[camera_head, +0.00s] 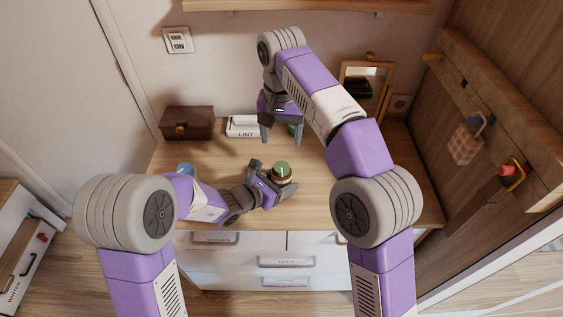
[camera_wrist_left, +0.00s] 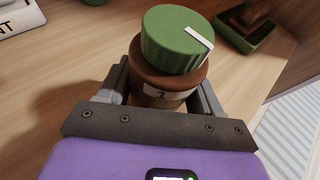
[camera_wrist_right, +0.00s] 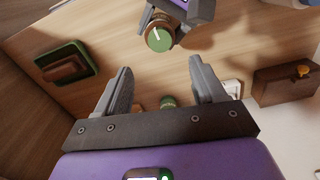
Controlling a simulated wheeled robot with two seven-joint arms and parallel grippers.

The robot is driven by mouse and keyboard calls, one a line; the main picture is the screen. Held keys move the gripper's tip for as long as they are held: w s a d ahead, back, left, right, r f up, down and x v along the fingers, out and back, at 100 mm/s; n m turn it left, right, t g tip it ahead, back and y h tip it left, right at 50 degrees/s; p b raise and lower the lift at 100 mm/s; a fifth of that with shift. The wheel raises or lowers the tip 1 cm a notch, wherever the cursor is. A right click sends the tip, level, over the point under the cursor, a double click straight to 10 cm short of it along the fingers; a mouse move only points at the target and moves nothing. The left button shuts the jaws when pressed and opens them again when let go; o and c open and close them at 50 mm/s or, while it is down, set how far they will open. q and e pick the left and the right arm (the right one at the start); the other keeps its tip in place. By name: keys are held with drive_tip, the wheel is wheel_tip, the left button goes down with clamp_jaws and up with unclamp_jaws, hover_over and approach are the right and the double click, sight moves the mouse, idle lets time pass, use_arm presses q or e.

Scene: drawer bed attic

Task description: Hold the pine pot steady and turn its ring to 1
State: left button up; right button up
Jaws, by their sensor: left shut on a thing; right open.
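The pine pot has a brown body (camera_wrist_left: 155,88) with a white label reading 1, and a green ridged ring (camera_wrist_left: 172,40) on top. A white mark (camera_wrist_left: 200,38) on the ring points to the right of the label's 1. The pot also shows in the head view (camera_head: 282,173), upright at the desk's front. My left gripper (camera_head: 276,184) is shut around the pot's brown body, below the ring. My right gripper (camera_head: 281,135) is open and empty, farther back above the desk. In the right wrist view the pot's green top (camera_wrist_right: 159,39) is beyond its fingers.
A green tray (camera_wrist_left: 228,32) holds a brown object. Another small green-topped thing (camera_wrist_right: 168,102) shows between the right fingers. A brown box (camera_head: 187,123) and a white LINT container (camera_head: 243,127) stand at the back left. A framed mirror (camera_head: 363,86) stands at the back right.

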sight(282, 167)
wheel_tip(282, 167, down, 10)
drive_tip(key=shift+f, duration=0.25)
drive_tip(key=shift+c, duration=0.5)
drive_tip(key=c, duration=1)
